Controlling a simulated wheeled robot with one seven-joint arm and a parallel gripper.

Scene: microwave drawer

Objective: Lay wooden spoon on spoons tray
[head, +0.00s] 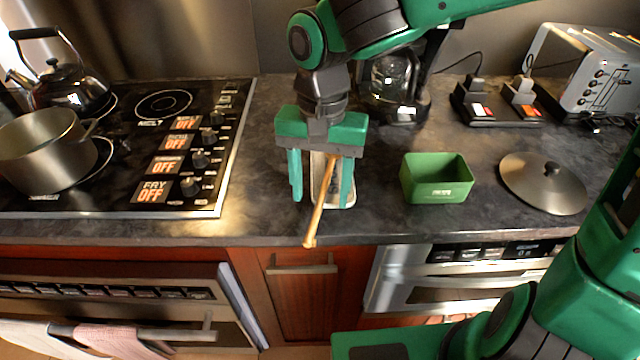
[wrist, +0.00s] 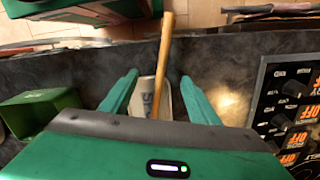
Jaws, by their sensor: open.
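The wooden spoon (head: 318,213) lies with its bowl end over the pale spoons tray (head: 333,198), and its handle sticks out past the counter's front edge. My gripper (head: 320,200) is open above the tray, with one finger on each side of the spoon and gaps between. In the wrist view, the spoon handle (wrist: 164,50) runs between the fingers of my gripper (wrist: 160,76), and the tray (wrist: 146,95) shows beneath. The spoon's bowl end is hidden under my gripper. I cannot tell how fully the spoon rests on the tray.
A stove (head: 150,140) with a pot (head: 45,160) and kettle (head: 70,85) is at left. A green box (head: 437,180) and a pan lid (head: 543,180) lie to the right. A coffee maker (head: 395,85) and a toaster (head: 585,70) stand behind. Counter between tray and box is clear.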

